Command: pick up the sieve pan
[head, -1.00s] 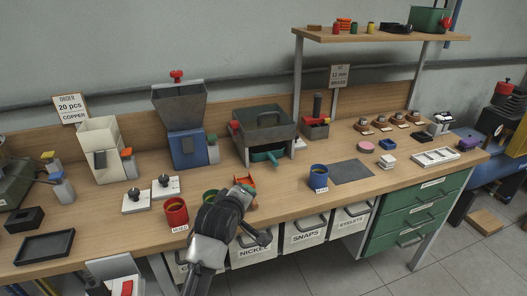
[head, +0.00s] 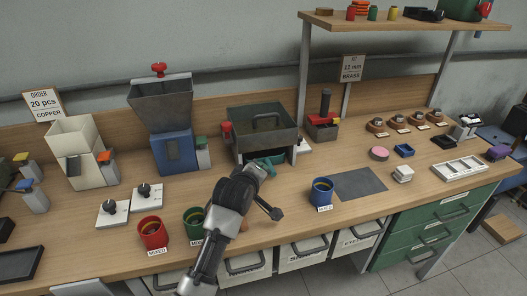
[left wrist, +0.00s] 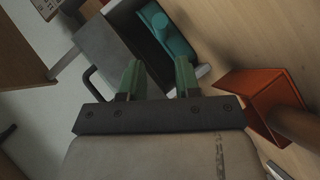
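The sieve pan, which I take to be the teal piece (head: 276,160), shows at the front opening under the grey sieve box (head: 262,122). It also shows in the left wrist view (left wrist: 168,34), beyond the fingertips. My left gripper (left wrist: 158,78) has its two green fingers apart with nothing between them, pointing toward the teal piece and short of it. In the head view the gripper (head: 262,168) is in front of the sieve box and covers part of the pan. My right gripper is not in view.
An orange-red scoop-like piece (left wrist: 262,95) lies close to the right of the fingers in the left wrist view. A red cup (head: 152,232), a green cup (head: 193,218) and a blue cup (head: 321,191) stand along the front. A grey mat (head: 362,184) lies right of the blue cup.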

